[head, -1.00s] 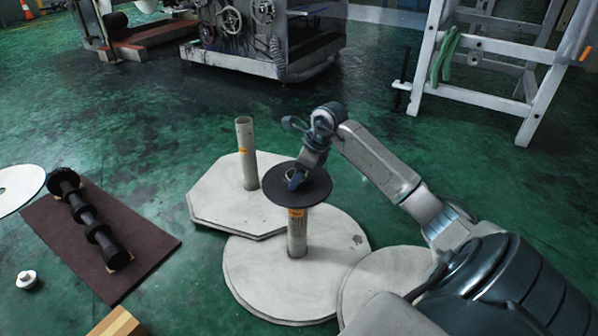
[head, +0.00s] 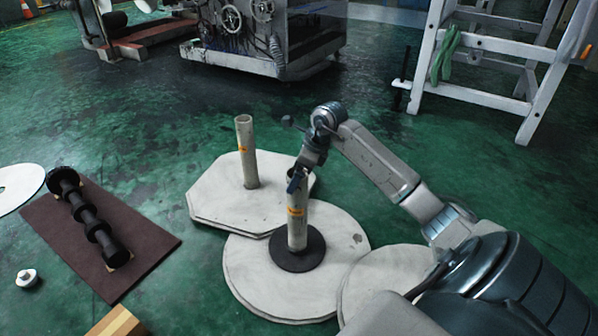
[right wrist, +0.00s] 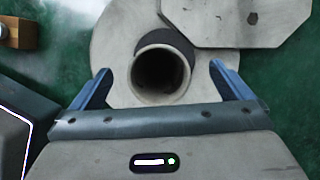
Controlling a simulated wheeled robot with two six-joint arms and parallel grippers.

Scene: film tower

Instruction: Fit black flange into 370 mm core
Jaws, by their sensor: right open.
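The black flange (head: 313,257) is a dark flat disc lying low around the foot of the nearer upright grey core (head: 297,228), which has an orange label too small to read. Whether the flange lies fully flat on the board cannot be told. My right gripper (head: 294,181) is open at the core's top, apart from the flange. In the right wrist view its blue fingers (right wrist: 160,71) stand on either side of the core's open end (right wrist: 141,77), and part of the dark flange (right wrist: 181,43) shows beyond it. My left gripper is out of view.
The core stands on a round pale board (head: 252,287). A second core (head: 246,150) stands on an octagonal board (head: 205,198) behind it. Another round board (head: 375,272) is at the right. Black spools (head: 90,222) lie on a brown mat (head: 150,243) at the left.

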